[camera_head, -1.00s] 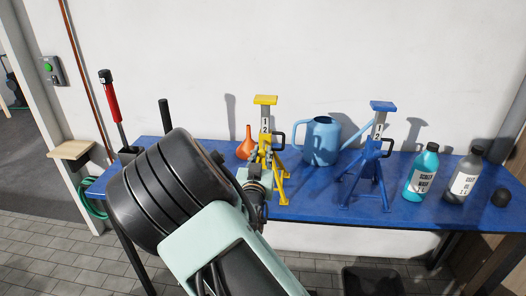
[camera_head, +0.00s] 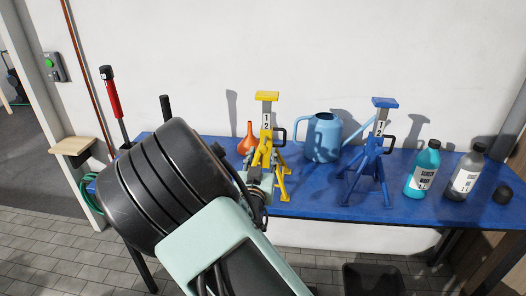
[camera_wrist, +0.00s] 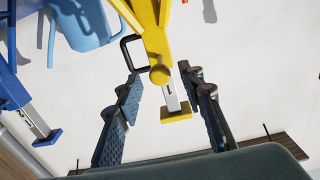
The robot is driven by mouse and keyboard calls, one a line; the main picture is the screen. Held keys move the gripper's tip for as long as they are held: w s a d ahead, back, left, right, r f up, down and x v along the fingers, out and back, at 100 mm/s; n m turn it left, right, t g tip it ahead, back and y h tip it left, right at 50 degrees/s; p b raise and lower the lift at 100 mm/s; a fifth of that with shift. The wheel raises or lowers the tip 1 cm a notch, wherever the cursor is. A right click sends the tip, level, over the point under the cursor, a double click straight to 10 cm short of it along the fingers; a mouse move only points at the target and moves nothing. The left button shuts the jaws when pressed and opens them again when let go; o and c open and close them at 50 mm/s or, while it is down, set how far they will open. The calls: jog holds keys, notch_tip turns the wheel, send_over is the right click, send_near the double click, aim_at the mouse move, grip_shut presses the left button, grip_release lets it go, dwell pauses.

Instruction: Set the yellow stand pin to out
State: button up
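The yellow stand (camera_head: 267,97) stands on the blue bench, with a white plate marked 1 and 2 on its post. Its column also shows upside down in the wrist view (camera_wrist: 150,28). A black loop handle (camera_head: 280,137) sticks out on its right side; in the wrist view the loop (camera_wrist: 124,50) is left of the column. A round yellow knob (camera_wrist: 159,75) faces the wrist camera. My gripper (camera_wrist: 162,84) is open, its fingers apart on either side of the stand's post, with nothing held. In the head view my arm hides the stand's lower left part.
A blue stand (camera_head: 378,150) with its own black loop stands to the right, past a light blue watering can (camera_head: 322,138). An orange funnel (camera_head: 248,140) is just left of the yellow stand. Bottles (camera_head: 423,168) stand at the bench's right end.

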jog(key=s, duration=0.9)
jog(key=shift+a, duration=0.15)
